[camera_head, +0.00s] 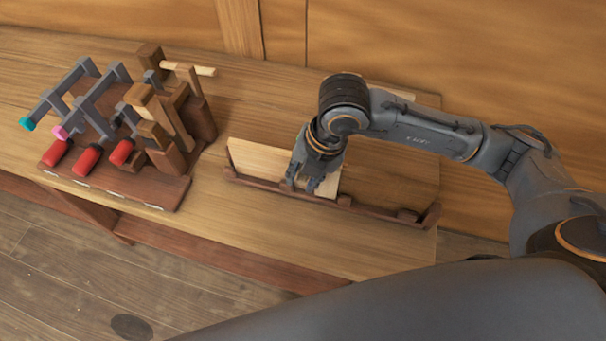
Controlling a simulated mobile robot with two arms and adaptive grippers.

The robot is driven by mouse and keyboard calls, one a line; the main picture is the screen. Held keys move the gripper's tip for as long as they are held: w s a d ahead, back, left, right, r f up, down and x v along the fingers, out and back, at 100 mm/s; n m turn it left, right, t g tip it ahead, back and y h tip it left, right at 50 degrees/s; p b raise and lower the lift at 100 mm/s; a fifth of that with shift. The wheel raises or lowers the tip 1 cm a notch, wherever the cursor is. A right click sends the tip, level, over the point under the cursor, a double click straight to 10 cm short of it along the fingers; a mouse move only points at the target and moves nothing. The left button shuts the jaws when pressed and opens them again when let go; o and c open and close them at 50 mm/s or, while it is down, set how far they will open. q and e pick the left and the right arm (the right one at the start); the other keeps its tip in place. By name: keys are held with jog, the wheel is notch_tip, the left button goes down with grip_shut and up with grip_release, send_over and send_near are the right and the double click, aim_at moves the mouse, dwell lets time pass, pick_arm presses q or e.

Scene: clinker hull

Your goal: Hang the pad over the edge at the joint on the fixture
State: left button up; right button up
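The fixture has a long dark wooden rail (375,209) on the bench, with a pale board (255,161) standing along its left half. My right gripper (308,186) points down at the board's right part, close above the rail's front edge. Its fingers are dark and small here, and I cannot tell whether they are open or shut, or touching the board. I cannot make out a pad; the gripper and wrist hide part of the board. My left gripper is not in view.
A dark wooden rack (120,187) at left holds grey clamps with teal and pink tips, red-handled tools (88,160) and wooden blocks (166,158). The wooden bench (270,240) is clear in front of the rail. A wooden wall (430,50) stands behind.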

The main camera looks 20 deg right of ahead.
jog(key=shift+o, duration=0.8)
jog(key=shift+r, duration=0.25)
jog(key=v, duration=1.1)
jog(key=shift+d+r, duration=0.15)
jog(key=shift+r, duration=0.05)
jog(key=shift+s, duration=0.2)
